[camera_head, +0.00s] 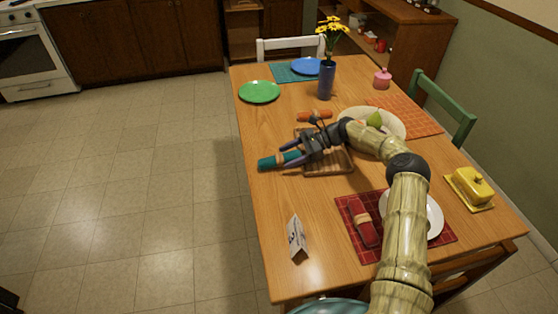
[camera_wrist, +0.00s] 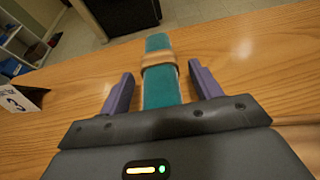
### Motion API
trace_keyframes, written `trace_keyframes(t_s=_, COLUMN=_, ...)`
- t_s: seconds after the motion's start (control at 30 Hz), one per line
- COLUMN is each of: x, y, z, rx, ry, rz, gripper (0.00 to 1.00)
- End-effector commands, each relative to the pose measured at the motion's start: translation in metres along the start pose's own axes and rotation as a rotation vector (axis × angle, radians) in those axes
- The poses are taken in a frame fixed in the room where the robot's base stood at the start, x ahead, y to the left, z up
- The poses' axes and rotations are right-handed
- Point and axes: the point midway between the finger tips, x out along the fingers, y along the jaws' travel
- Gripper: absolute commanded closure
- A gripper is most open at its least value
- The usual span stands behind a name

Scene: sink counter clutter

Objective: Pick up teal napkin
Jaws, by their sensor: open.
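The teal napkin (camera_head: 279,160) is rolled, with a tan ring around it, and lies on the wooden table near its left edge. In the wrist view the teal napkin (camera_wrist: 161,88) runs lengthwise between the two purple fingers. My gripper (camera_head: 290,155) is open around it, and in the wrist view my gripper (camera_wrist: 162,85) shows a gap on both sides of the napkin. The napkin's near end is hidden behind the gripper body.
A brown wooden tray (camera_head: 338,163) lies under my wrist. A folded white card (camera_head: 296,237) stands at the table's front left. A red napkin (camera_head: 362,222) lies on a red placemat (camera_head: 348,203). A blue vase (camera_head: 326,80) and green plate (camera_head: 259,92) stand farther back.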

Motion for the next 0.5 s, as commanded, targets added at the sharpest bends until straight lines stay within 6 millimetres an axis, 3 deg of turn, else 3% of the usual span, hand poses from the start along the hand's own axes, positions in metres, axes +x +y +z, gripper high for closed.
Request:
trace_keyframes(t_s=0.23, x=-0.0003, y=-0.0001, z=0.0, rx=0.0, ry=0.0, rz=0.0, gripper=0.36)
trace_keyframes(t_s=0.5, x=-0.0004, y=0.0, z=0.0, rx=0.0, ry=0.0, rz=0.0, gripper=0.85)
